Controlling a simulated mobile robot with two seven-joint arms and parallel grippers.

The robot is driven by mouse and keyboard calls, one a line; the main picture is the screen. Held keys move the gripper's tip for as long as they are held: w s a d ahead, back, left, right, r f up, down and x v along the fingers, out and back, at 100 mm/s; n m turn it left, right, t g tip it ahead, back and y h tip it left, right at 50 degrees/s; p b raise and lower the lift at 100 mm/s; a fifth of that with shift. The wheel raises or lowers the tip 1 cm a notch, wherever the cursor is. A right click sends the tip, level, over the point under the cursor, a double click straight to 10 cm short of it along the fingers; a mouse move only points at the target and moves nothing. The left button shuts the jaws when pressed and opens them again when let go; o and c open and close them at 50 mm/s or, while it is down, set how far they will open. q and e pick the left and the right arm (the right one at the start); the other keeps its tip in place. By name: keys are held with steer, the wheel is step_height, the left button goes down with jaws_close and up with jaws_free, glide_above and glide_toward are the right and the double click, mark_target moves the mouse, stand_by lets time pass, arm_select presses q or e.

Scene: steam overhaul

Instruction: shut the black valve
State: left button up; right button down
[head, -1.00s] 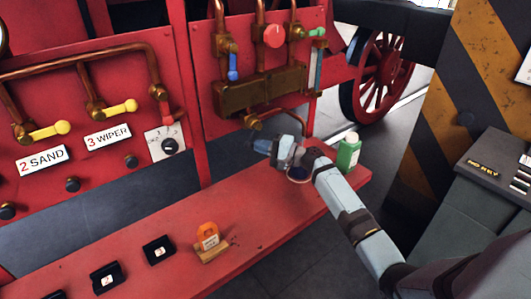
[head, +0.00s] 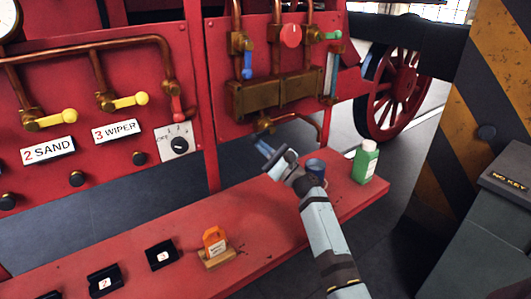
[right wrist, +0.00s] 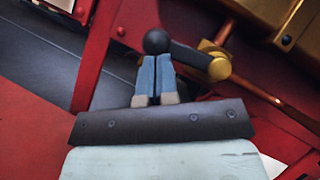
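The black valve's lever with its round knob (right wrist: 156,41) shows in the right wrist view. The lever runs right from the knob to a brass fitting (right wrist: 217,68). In the head view the brass fitting (head: 263,125) hangs below the brass block; the black lever is too small to make out there. My right gripper (head: 264,148) is just below that fitting. In the right wrist view its blue fingers (right wrist: 155,62) are together, with only a thin line between them. Their tips are at the knob's lower side; I cannot tell whether they touch. My left gripper is out of view.
A brass block (head: 275,93) with a blue lever (head: 247,66) is above. An orange tag (head: 215,242) stands nearer.

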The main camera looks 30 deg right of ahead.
steer(key=shift+a+r+m+t+h, duration=0.15)
steer(key=shift+r+m+t+h, duration=0.2)
steer(key=shift+m, duration=0.35)
steer(key=b+v, duration=0.2)
steer(key=v, duration=1.2)
steer(key=shift+w, duration=0.1)
